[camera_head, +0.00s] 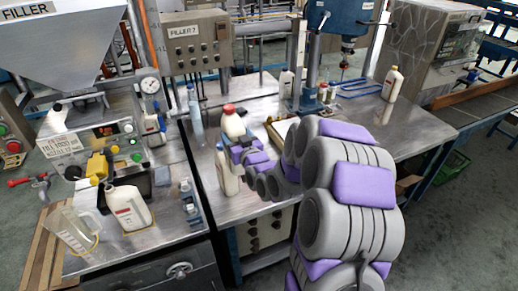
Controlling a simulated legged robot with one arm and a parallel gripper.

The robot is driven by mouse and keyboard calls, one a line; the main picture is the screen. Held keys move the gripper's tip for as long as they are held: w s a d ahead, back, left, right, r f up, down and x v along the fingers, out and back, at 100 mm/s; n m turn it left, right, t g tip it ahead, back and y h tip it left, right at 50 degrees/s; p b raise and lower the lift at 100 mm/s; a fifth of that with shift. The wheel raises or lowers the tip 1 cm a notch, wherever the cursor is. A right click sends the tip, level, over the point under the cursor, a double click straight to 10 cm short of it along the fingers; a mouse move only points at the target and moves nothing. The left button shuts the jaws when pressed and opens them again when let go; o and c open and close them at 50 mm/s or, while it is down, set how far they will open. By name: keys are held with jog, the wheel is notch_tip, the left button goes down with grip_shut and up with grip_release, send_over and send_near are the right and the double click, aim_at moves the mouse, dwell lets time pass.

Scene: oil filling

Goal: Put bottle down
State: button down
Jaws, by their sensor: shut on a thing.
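My gripper (238,150), grey with purple pads, is shut on a white bottle above or at the middle metal worktop (203,158). A white bottle with a red cap (234,125) shows just above the gripper. A white bottle body with a reddish label (228,181) shows just below it, near the worktop's left part. The gripper covers the area between them, so I cannot tell whether they are one bottle or two. I also cannot tell whether the held bottle touches the worktop.
At left stands a filler machine (69,143) with a white bottle (130,208) and a clear jug (71,229) in front. A clear bottle (195,113) stands behind my gripper. A drill press (333,18) and another white bottle (391,84) are farther back. The right worktop (425,130) has free room.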

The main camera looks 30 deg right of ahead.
jog(key=w+a+r, duration=0.7)
jog(key=a+r, duration=0.1)
jog(key=a, duration=0.4)
